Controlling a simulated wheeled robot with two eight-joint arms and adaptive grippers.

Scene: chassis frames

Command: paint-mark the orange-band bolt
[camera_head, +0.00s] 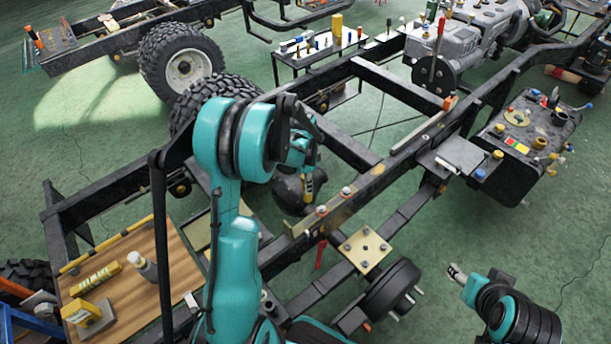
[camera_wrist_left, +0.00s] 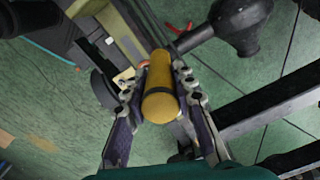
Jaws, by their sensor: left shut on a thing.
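My left gripper (camera_head: 307,180) is shut on a yellow paint marker (camera_head: 309,187) with a dark band. The marker also shows between the fingers (camera_wrist_left: 160,95) in the left wrist view. It is beside the black chassis rail (camera_head: 375,183), apart from the bolts. Two small bolts stand on the rail to its right: a near one (camera_head: 321,210) and a far one (camera_head: 346,192). Both show reddish or orange tones, too small to tell which has the orange band. My right gripper (camera_head: 456,273) is at the lower right, away from the rail; its opening is unclear.
A wooden-topped bench (camera_head: 135,250) with a bottle and yellow blocks stands at left. A dark cart (camera_head: 520,165) with small parts stands at right. A tan plate (camera_head: 365,250) and a black drum (camera_head: 394,290) are near the rail. Chassis beams border the gaps.

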